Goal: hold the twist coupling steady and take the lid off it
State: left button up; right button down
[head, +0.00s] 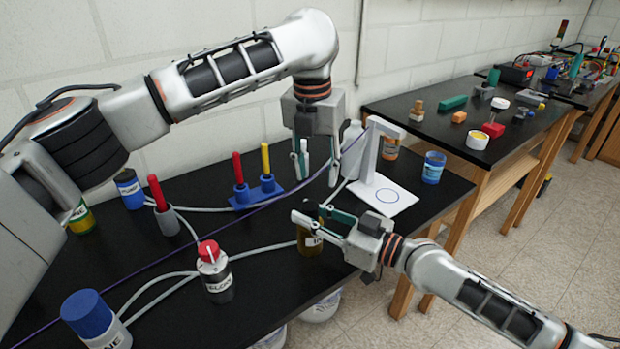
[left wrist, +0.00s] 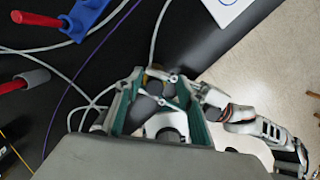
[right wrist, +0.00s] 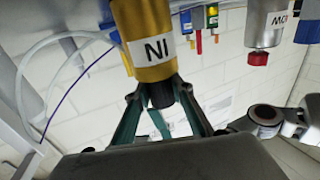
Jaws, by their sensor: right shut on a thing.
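The twist coupling looks like an amber-gold bottle (head: 308,241) with a white label, at the table's right front edge. It fills the upper middle of the right wrist view (right wrist: 148,38), where it appears upside down. Its dark lid (right wrist: 161,95) sits on it between my right gripper's fingers (right wrist: 156,92). My right gripper (head: 322,220) is shut on the lid, coming in from the right. In the left wrist view, the coupling's top (left wrist: 155,73) and my right fingers show between the left fingers.
A white stand (head: 385,195) with a blue circle is right behind the coupling. A blue holder (head: 257,193) with red and yellow handles stands further back. A blue jar (head: 433,168) stands right.

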aim_at(310, 205)
pick_arm(q)
jog(key=s+m, duration=0.1)
jog(key=s+a+m+g, duration=0.1)
jog(key=s, duration=0.1)
jog(key=shift+a+f+y, duration=0.1)
jog(key=shift+f+y, duration=0.1)
jog(key=shift+y, duration=0.1)
jog(key=shift+f, duration=3.95)
grip_shut()
jog(key=shift+o, duration=0.4)
grip_release()
